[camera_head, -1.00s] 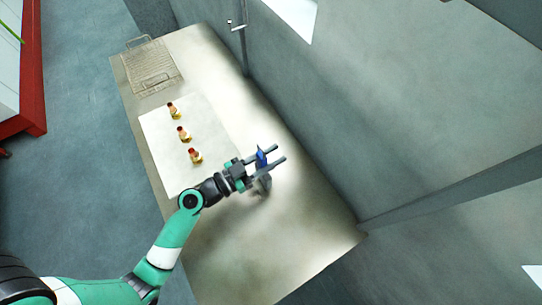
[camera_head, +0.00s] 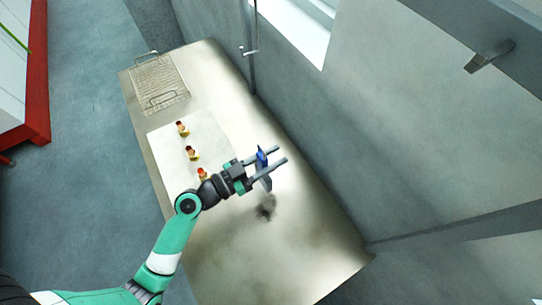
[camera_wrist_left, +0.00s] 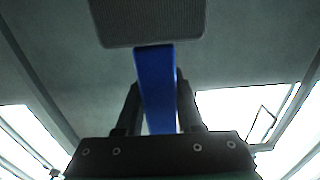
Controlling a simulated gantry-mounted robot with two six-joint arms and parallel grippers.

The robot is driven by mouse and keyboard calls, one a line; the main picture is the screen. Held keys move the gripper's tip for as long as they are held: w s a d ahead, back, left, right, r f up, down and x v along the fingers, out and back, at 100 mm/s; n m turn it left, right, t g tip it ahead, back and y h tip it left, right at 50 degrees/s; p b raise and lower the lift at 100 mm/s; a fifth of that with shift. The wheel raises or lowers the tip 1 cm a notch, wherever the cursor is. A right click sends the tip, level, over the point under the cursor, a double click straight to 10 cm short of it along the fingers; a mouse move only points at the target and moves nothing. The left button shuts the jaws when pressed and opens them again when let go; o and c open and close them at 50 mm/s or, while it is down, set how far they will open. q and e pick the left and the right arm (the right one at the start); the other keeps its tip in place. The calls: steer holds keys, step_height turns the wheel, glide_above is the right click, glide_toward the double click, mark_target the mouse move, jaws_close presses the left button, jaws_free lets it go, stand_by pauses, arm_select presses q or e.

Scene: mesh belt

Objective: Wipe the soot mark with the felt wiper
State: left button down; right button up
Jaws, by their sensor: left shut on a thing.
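My left gripper (camera_head: 264,164) is shut on the blue handle of the felt wiper (camera_head: 262,157). In the left wrist view the blue handle (camera_wrist_left: 156,85) stands between the fingers, and the grey pad (camera_wrist_left: 148,22) is at its far end. The soot mark (camera_head: 266,208) is a dark smudge on the metal tabletop, just below the wiper in the head view. The wiper and mark appear apart in the picture; the height of the pad above the table is hard to tell. My right gripper is not in view.
A wire rack (camera_head: 160,84) lies at the far end. A grey wall borders the table's right side. The near right tabletop is clear.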

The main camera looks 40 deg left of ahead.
arm_select(q)
step_height(320, 180, up, 3)
steer(key=shift+r+p, duration=0.1)
steer(key=shift+p, duration=0.8)
